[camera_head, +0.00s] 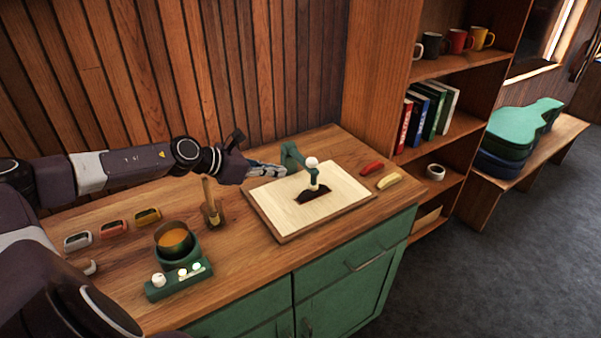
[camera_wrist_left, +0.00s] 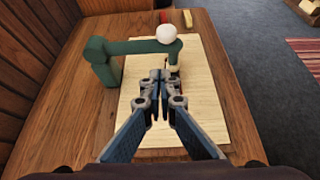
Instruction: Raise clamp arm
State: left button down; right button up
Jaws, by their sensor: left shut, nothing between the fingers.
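The green clamp arm (camera_head: 294,154) with a white ball knob (camera_head: 312,162) stands at the back of a pale wooden board (camera_head: 345,195). The arm reaches out over the board, and its lower end meets a dark piece (camera_head: 313,194) lying there. In the left wrist view the arm (camera_wrist_left: 135,48) runs level to the right, with the white knob (camera_wrist_left: 166,34) at its end. My left gripper (camera_head: 284,171) is shut and empty, beside the arm at the board's left. Its fingertips show just below the arm in the wrist view (camera_wrist_left: 159,76). My right gripper is not in view.
A pot of amber liquid (camera_head: 174,240) on a green base (camera_head: 180,278), a brush (camera_head: 210,205) and several small coloured clamps (camera_head: 110,229) stand on the left of the workbench. A red piece (camera_head: 372,168) and a yellow piece (camera_head: 388,181) lie right of the board. A shelf (camera_head: 460,68) stands beyond.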

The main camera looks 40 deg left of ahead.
aim_at(300, 162)
pick_arm(q)
jog(key=p+x, duration=0.3)
jog(key=x, duration=0.4)
jog(key=shift+w+d, duration=0.1)
jog(key=shift+d, duration=0.05)
jog(key=shift+w+d+f+p, duration=0.2)
jog(key=shift+w+f+p, duration=0.15)
jog(key=shift+w+f, duration=0.15)
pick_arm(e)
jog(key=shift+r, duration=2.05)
pick_arm(q)
jog(key=shift+r, duration=0.1)
jog(key=shift+d+r, duration=0.15)
jog(key=shift+r, duration=0.1)
jog(key=shift+a+r+n, duration=0.2)
jog(key=shift+n, duration=0.1)
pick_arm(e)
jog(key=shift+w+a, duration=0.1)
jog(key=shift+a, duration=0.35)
